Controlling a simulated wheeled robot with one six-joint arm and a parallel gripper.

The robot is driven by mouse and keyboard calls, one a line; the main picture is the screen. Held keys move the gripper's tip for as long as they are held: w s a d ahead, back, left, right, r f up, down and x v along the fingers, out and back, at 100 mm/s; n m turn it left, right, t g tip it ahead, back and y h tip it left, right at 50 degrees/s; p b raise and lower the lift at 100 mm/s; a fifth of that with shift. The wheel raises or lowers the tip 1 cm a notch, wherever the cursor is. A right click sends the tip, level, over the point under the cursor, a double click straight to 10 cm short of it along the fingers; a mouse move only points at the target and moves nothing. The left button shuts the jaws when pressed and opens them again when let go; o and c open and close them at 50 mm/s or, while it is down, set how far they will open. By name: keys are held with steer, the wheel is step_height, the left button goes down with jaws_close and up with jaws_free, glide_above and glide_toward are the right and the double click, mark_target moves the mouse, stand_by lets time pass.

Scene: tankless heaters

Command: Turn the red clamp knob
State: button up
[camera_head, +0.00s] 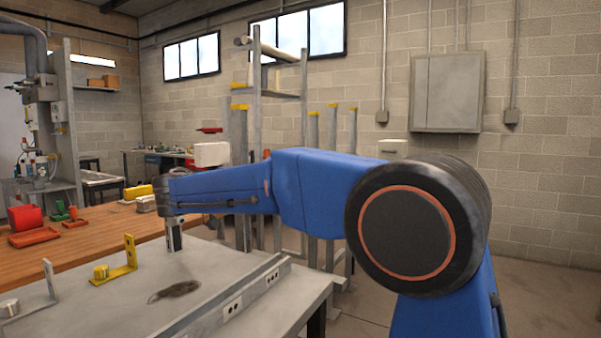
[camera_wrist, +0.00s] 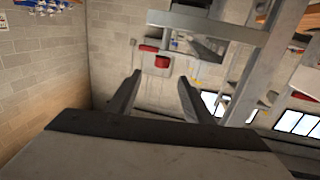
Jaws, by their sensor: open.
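In the wrist view my gripper (camera_wrist: 159,75) is open. Its two dark fingers stand apart, with nothing held between them. A red part (camera_wrist: 162,62), with a red bar beside it, shows beyond the fingertips and between them, on a pale grey fixture. It looks like the red clamp knob, but it is too small to be sure. It is apart from the fingers. In the head view a small red part (camera_head: 209,130) shows above a white box. I cannot tell whether it is the same thing.
A grey table (camera_head: 130,310) with a yellow bracket (camera_head: 117,268) and a grey rail (camera_head: 225,303) stands in front. A wooden bench (camera_head: 75,245) behind it bears a red box (camera_head: 25,217). Grey posts and a ladder-like frame (camera_head: 257,110) rise behind my arm.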

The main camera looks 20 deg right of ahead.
steer(key=x, duration=1.7)
steer(key=shift+w+r, duration=0.2)
steer(key=shift+r, duration=0.1)
steer(key=shift+a, duration=0.15)
steer(key=c, duration=1.1)
